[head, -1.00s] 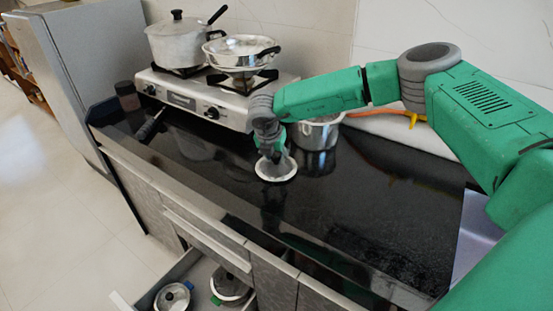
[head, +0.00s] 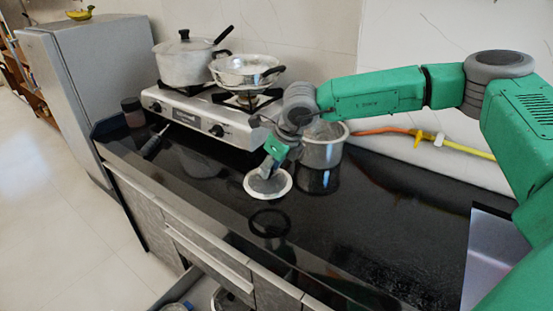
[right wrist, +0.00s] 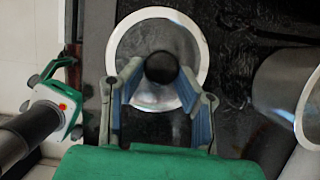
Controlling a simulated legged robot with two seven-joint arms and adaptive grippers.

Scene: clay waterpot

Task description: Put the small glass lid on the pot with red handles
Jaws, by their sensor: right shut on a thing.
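The small glass lid (head: 251,186), a round clear disc with a pale metal rim, hangs tilted above the black counter. It also shows in the right wrist view (right wrist: 200,60). My right gripper (head: 271,168) is shut on its dark round knob (right wrist: 161,67), with one finger on each side. A steel pot (head: 325,153) stands on the counter behind and right of the lid, partly hidden by my right arm. I cannot make out red handles on any pot. A green and grey part (right wrist: 55,105), seemingly of my left arm, shows in the right wrist view; its fingers cannot be told apart.
A gas stove (head: 208,120) at the back holds a lidded pot (head: 185,68) and a pan (head: 247,70). A dark jar (head: 133,112) stands left of it. A drawer (head: 205,292) is open below the counter. A sink (head: 492,255) lies at right. The front middle counter is clear.

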